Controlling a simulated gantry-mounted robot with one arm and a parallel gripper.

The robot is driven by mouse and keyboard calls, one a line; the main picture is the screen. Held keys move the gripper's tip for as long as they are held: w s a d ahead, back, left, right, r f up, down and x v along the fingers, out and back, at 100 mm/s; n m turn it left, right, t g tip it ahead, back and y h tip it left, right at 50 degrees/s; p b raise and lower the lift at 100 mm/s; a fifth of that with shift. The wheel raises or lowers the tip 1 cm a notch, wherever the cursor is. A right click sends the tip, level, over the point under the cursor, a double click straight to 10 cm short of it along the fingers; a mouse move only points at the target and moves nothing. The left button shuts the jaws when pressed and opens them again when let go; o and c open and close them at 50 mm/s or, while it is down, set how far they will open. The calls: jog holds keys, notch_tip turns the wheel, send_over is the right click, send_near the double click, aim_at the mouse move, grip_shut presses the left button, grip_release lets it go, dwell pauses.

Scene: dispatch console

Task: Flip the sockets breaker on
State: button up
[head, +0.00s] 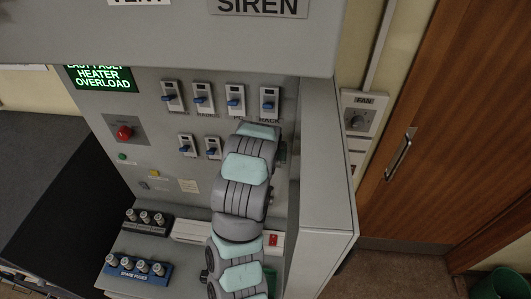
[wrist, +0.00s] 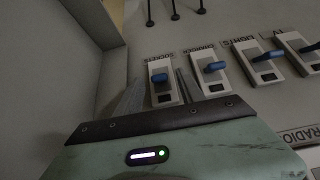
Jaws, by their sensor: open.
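In the wrist view the sockets breaker (wrist: 155,65) is a pale switch plate with a blue lever (wrist: 158,78) and a dark window. Its label sits beside the plate at the top. My gripper (wrist: 158,82) is open, with one finger to each side of the plate and the lever between them. I cannot tell whether the fingers touch the plate, or clearly which way the lever is set. In the head view my arm covers the right part of the lower breaker row, and the gripper's fingers and the sockets breaker are hidden.
Other blue-lever breakers stand close beside it, including lights (wrist: 262,62) and TV (wrist: 302,52). A grey side wall (wrist: 45,60) is near the left finger in the wrist view. The head view shows a red button (head: 125,132), spare fuses (head: 140,268) and a fan switch (head: 360,115).

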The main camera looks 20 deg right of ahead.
jog(key=v, duration=1)
jog(key=shift+s+a+r, duration=0.1)
dwell(0.4)
